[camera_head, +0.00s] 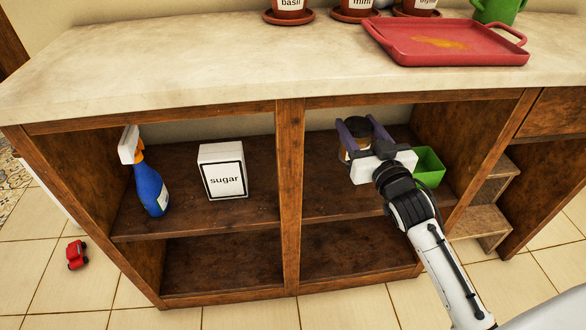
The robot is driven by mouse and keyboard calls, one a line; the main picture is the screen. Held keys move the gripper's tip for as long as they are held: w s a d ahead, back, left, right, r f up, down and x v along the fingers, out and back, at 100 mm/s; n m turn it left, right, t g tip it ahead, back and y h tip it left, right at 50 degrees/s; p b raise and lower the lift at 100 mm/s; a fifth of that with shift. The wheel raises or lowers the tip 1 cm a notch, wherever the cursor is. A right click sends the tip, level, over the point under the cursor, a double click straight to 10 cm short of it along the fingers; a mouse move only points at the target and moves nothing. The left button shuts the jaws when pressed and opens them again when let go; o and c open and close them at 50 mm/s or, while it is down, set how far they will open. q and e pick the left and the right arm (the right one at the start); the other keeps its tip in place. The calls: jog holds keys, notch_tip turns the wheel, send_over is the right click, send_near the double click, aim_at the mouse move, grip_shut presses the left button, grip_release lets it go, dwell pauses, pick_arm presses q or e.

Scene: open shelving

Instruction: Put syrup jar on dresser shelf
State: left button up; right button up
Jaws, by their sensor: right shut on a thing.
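The syrup jar (357,126) has a dark lid and a brownish body, mostly hidden behind my gripper. It is in the upper right compartment of the wooden dresser (290,190), upright at or just above the shelf (318,205); I cannot tell whether it touches. My right gripper (355,134) reaches in from the front right, its dark fingers shut around the jar. My left gripper is not in view.
A green box (429,168) stands right of my gripper on the same shelf. The upper left compartment holds a blue spray bottle (149,185) and a sugar box (223,171). A red tray (450,45) and plant pots (290,8) stand on top. Lower compartments look empty.

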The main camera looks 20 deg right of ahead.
notch_tip(320, 180, down, 5)
jog(key=shift+d+r+b, duration=0.1)
jog(key=shift+b, duration=1)
jog(key=shift+f, duration=0.6)
notch_tip(320, 180, down, 3)
jog(key=shift+f+b, duration=0.1)
jog(key=shift+b, duration=0.95)
jog(key=shift+f, duration=0.25)
jog(key=shift+r, duration=0.1)
jog(key=o, duration=1)
jog(key=shift+f, duration=0.25)
jog(key=o, duration=0.5)
jog(key=shift+c, duration=0.2)
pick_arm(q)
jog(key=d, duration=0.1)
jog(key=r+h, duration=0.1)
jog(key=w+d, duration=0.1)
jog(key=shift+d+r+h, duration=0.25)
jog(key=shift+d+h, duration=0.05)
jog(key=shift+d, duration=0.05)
pick_arm(e)
jog(key=shift+r, duration=0.15)
